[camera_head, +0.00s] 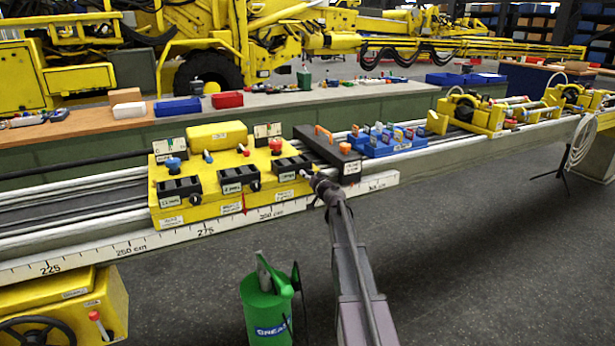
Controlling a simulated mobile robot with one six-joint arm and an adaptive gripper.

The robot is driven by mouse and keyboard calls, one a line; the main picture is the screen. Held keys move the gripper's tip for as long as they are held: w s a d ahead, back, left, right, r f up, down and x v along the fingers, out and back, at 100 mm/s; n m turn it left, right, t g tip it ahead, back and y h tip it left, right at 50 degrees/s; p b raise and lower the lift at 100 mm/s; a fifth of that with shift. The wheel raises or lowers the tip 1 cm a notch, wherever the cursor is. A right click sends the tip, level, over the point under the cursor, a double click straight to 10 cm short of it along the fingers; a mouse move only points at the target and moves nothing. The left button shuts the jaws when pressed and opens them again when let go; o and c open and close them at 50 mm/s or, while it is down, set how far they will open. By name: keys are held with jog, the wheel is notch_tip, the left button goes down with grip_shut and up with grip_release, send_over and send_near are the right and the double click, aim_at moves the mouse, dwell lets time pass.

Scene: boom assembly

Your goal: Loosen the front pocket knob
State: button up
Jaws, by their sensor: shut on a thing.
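A yellow carriage (225,205) sits on the rail and carries three black pockets along its near side. The left pocket (178,187) and the middle pocket (238,174) each show a small dark knob at the lower right. My gripper (308,176) reaches in from the lower right to the same spot on the right pocket (288,165). It is shut on the knob there, which its fingers mostly hide. I cannot see how far the knob is turned.
A white scale (130,246) runs along the rail front. A green grease drum (266,308) stands on the floor left of my arm.

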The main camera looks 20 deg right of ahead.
jog(key=shift+d, duration=0.15)
jog(key=o, duration=1.2)
jog(key=shift+c, duration=0.2)
jog(key=shift+s, duration=0.1)
jog(key=s, duration=1.1)
jog(key=shift+s, duration=0.4)
jog(key=shift+d, duration=0.1)
